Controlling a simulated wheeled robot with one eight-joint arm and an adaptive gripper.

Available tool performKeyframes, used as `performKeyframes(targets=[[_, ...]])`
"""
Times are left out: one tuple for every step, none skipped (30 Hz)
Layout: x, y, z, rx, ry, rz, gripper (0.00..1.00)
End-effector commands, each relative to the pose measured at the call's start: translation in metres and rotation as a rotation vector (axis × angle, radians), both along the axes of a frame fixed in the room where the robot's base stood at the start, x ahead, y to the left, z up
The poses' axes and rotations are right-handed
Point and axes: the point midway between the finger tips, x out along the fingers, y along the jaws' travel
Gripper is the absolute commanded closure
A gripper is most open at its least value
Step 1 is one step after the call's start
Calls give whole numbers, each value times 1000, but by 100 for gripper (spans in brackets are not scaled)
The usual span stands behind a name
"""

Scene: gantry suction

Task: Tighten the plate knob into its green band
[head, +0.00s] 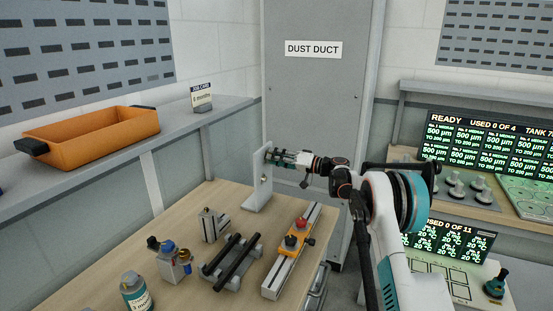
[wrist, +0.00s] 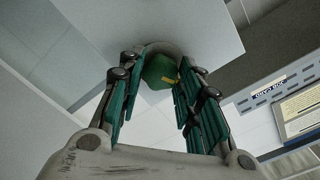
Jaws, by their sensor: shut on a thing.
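A light grey upright plate (head: 256,186) stands at the far end of the wooden bench in the head view. My gripper (head: 275,157) reaches it from the right, near its upper part. In the wrist view, my gripper (wrist: 162,78) has its green-padded fingers on both sides of a green knob (wrist: 158,72) with a yellow mark. The knob sits against the plate (wrist: 170,22), with a grey round rim behind it. My gripper is shut on the knob. I cannot make out a green band, and the fingers hide the knob in the head view.
On the bench (head: 110,243) are a rail with an orange carriage (head: 296,240), a black-barred fixture (head: 231,262), small blocks and a bottle (head: 136,292). An orange tray (head: 95,138) sits on the left shelf. A grey dust duct (head: 312,100) stands behind.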

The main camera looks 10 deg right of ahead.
Motion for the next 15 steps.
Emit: performKeyframes(targets=[[0,0,0,4,7,-1,91],[0,0,0,9,13,-1,91],[0,0,0,17,25,-1,91],[0,0,0,23,34,-1,91],[0,0,0,32,45,-1,91],[0,0,0,44,62,-1,91],[0,0,0,55,77,-1,91],[0,0,0,66,92,-1,91],[0,0,0,82,115,-1,91],[0,0,0,96,133,-1,92],[0,0,0,109,152,-1,92],[0,-1,0,129,178,-1,92],[0,-1,0,144,198,-1,92],[0,-1,0,159,219,-1,92],[0,-1,0,180,248,-1,92]])
